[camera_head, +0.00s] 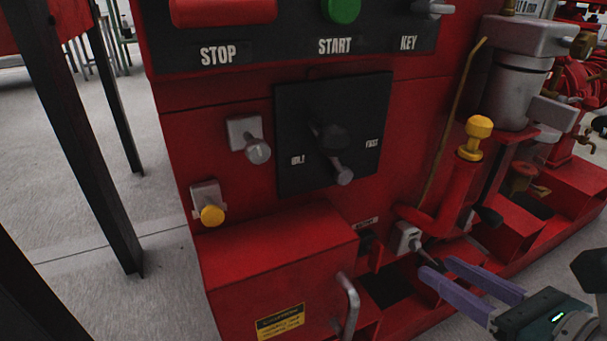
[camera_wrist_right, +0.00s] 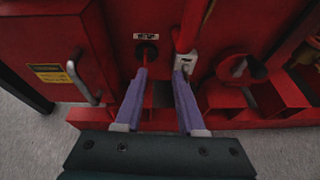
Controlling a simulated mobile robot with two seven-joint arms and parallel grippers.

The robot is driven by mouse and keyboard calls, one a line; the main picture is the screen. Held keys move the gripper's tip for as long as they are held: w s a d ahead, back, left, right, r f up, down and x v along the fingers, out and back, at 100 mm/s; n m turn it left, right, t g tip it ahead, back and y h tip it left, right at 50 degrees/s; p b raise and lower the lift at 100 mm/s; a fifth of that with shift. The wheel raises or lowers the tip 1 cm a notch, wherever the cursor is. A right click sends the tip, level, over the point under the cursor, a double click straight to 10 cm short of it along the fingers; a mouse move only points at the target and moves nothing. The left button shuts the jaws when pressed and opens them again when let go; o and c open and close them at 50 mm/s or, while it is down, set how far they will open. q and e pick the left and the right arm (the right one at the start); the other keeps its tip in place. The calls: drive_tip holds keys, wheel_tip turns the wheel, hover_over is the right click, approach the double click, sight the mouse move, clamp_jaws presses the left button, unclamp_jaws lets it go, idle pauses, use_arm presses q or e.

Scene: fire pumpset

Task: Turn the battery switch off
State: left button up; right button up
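The battery switch (camera_head: 371,248) appears to be the small red handle on a dark round base under a small label on the red pump housing; the label is too small to read surely. In the right wrist view, the switch (camera_wrist_right: 147,55) is just beyond the left finger's tip, which partly covers its lower part. My right gripper (camera_head: 438,267) has two purple fingers, spread apart with nothing between them. It is to the right of the switch in the head view. In the right wrist view, the gripper (camera_wrist_right: 159,72) points at the housing. Contact cannot be told. My left gripper is not in view.
A grey box with a lever (camera_head: 407,238) is just right of the switch. A red box with a metal handle (camera_head: 348,306) stands to its left. A yellow-topped valve (camera_head: 479,130) rises to the right. Open floor (camera_head: 150,290) is at left.

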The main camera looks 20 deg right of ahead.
sight(381, 258)
drive_tip(key=shift+n, duration=0.4)
drive_tip(key=w+a+f, duration=0.1)
drive_tip(key=w, duration=0.2)
drive_tip(key=w+a+f+b, duration=0.1)
drive_tip(key=w+f, duration=0.1)
drive_tip(key=w+a+f, duration=0.1)
drive_tip(key=w+f, duration=0.1)
drive_tip(key=w, duration=0.1)
drive_tip(key=shift+w+a+f, duration=0.1)
drive_tip(key=shift+w, duration=0.25)
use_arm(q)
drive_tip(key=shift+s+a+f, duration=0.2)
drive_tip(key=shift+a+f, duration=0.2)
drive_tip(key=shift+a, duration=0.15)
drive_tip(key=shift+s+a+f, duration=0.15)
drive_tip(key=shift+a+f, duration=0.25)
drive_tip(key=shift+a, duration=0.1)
use_arm(e)
drive_tip(key=shift+c, duration=0.4)
clamp_jaws()
